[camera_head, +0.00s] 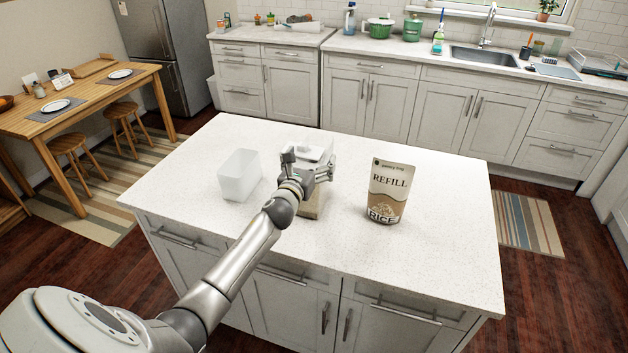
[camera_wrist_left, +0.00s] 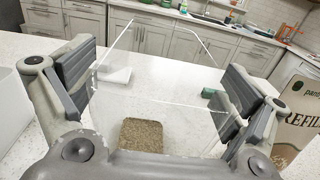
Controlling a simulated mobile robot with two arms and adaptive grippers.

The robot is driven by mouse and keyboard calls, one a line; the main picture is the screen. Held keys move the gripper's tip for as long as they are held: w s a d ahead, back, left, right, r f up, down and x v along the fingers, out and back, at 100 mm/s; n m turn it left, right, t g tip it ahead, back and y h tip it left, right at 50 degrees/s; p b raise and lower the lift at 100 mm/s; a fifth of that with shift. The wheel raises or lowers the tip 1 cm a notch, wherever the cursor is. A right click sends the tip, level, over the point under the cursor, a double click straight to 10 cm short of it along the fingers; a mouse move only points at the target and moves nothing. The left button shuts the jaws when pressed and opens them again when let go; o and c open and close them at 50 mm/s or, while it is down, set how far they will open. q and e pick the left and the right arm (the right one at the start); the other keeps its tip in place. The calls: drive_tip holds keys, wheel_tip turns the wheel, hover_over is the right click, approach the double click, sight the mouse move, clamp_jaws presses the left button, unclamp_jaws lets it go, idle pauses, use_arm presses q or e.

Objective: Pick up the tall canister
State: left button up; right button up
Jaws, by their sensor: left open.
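The tall canister is a clear, square-sided container with tan grain in its bottom. In the head view, its lower part (camera_head: 312,206) shows below my left gripper (camera_head: 311,168), and my wrist hides much of the rest. In the left wrist view, the canister (camera_wrist_left: 142,134) stands upright between the two spread fingers of the left gripper (camera_wrist_left: 165,88). The fingers are open on either side of it. I cannot tell whether either finger touches its walls. My right gripper is in neither view.
An open translucent bin (camera_head: 240,176) stands left of the canister on the white island counter (camera_head: 440,260). A rice refill pouch (camera_head: 386,192) stands upright to the right; it also shows in the left wrist view (camera_wrist_left: 302,112). The counter's right side is bare.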

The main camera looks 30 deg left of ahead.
use_arm(q)
drive_tip(key=shift+c, duration=0.4)
drive_tip(key=c, duration=1.7)
drive_tip(key=shift+r, duration=0.1)
drive_tip(key=shift+c, duration=0.4)
